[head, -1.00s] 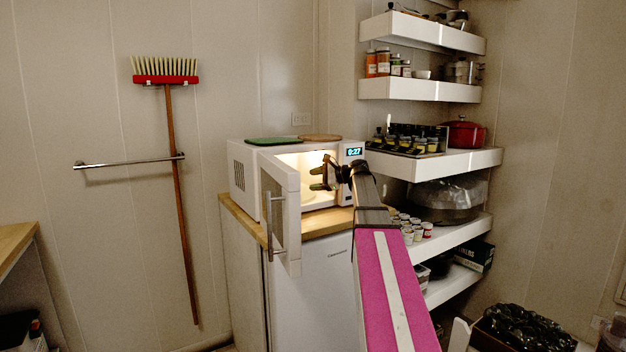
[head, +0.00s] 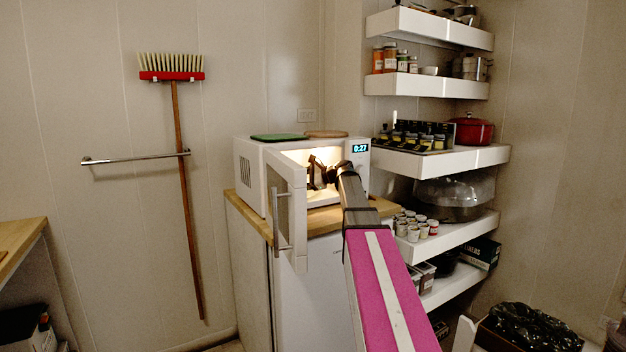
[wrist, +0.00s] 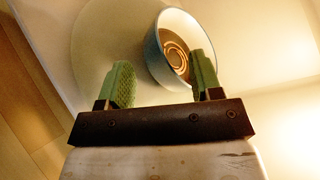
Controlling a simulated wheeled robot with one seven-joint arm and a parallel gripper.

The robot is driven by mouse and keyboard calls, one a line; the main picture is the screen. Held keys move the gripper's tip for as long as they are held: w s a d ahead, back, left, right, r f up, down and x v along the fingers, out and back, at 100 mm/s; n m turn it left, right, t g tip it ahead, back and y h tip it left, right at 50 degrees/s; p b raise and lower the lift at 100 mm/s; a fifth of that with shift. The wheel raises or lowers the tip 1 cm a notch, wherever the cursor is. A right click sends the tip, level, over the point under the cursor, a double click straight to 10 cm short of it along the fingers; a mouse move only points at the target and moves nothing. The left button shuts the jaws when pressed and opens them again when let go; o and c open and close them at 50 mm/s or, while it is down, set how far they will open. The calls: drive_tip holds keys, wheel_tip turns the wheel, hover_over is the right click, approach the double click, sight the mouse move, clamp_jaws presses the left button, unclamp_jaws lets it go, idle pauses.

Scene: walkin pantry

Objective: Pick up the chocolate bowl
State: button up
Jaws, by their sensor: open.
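The chocolate bowl (wrist: 172,50) shows in the wrist view, blue-grey outside with a pale rim and brown swirled contents. It sits on the round pale turntable (wrist: 92,52) inside the lit microwave (head: 252,170). My gripper (wrist: 160,75) is open, its two green pads apart. The bowl lies ahead of the pads, its lower part between them and close to the right pad; I cannot tell whether they touch. In the head view my gripper (head: 318,172) is at the microwave opening, and the bowl is hidden there.
The microwave door (head: 287,210) stands open to the left of my arm. The microwave sits on a wood-topped white cabinet (head: 318,285). White shelves (head: 440,160) with jars and a red pot (head: 473,130) stand close on the right. A broom (head: 180,180) hangs on the left wall.

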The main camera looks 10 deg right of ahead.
drive_tip(key=shift+x, duration=1.6)
drive_tip(key=shift+c, duration=0.2)
clamp_jaws()
